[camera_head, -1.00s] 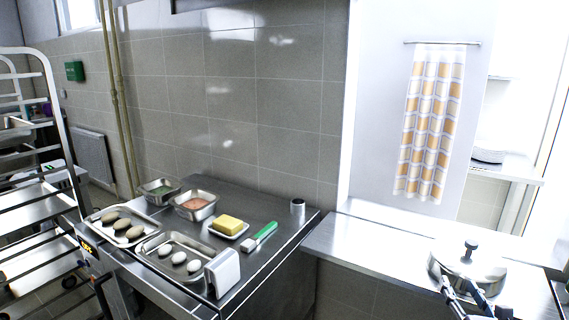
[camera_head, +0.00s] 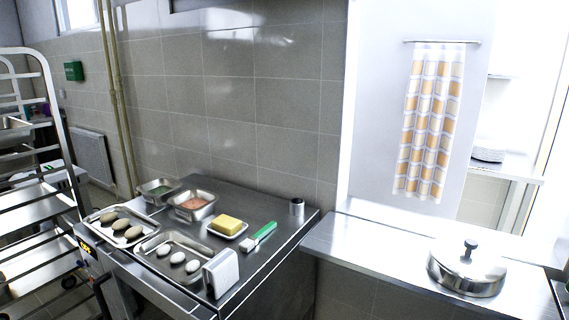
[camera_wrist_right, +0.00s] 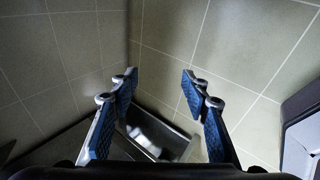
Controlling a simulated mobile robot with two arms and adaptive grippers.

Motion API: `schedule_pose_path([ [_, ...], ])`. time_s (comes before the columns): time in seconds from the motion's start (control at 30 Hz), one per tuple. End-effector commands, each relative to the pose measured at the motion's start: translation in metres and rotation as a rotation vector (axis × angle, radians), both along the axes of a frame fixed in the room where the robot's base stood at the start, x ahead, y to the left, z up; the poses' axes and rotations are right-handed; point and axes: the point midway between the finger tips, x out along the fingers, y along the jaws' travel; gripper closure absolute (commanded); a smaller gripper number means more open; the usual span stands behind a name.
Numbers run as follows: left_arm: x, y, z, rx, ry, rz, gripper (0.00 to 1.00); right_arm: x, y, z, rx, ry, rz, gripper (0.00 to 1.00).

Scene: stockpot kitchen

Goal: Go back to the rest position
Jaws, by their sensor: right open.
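My right gripper (camera_wrist_right: 160,85) shows only in the right wrist view. Its two blue-padded fingers stand apart with nothing between them. Behind the fingers are tiled surfaces and a shiny metal surface (camera_wrist_right: 155,135) low in the middle. Neither gripper is in the head view now. The stockpot (camera_head: 467,272), with its lid and black knob (camera_head: 470,245), stands on the right-hand counter with no gripper near it. My left gripper is not seen.
The steel table (camera_head: 262,205) at left holds trays of potatoes (camera_head: 117,228) and eggs (camera_head: 178,258), butter (camera_head: 228,225), a green-handled brush (camera_head: 259,236) and a white box (camera_head: 221,272). A rack (camera_head: 50,130) stands far left. The right counter (camera_head: 360,245) is clear left of the pot.

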Motion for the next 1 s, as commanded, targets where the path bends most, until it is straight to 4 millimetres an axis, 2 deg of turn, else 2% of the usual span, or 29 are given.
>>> schedule_pose_path([
  [0.03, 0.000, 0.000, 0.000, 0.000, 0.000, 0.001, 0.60, -0.033, 0.015, -0.026, 0.073, 0.050, -0.083, 0.57],
  [0.17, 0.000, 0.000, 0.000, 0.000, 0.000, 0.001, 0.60, -0.112, 0.050, -0.076, 0.237, 0.158, -0.319, 0.57],
  [0.2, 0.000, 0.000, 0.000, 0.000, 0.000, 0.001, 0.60, -0.137, 0.062, -0.089, 0.281, 0.193, -0.394, 0.57],
  [0.3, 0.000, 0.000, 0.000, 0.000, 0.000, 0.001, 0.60, -0.196, 0.088, -0.113, 0.367, 0.271, -0.571, 0.57],
  [0.4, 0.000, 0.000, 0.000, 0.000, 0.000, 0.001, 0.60, -0.244, 0.111, -0.128, 0.424, 0.330, -0.718, 0.57],
  [0.5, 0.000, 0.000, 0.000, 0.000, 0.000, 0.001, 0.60, -0.277, 0.125, -0.135, 0.456, 0.370, -0.823, 0.57],
  [0.63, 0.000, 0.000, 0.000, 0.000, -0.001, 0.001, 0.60, -0.296, 0.135, -0.139, 0.473, 0.392, -0.887, 0.57],
  [1.0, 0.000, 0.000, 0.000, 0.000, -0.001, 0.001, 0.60, -0.297, 0.135, -0.139, 0.475, 0.393, -0.892, 0.57],
])
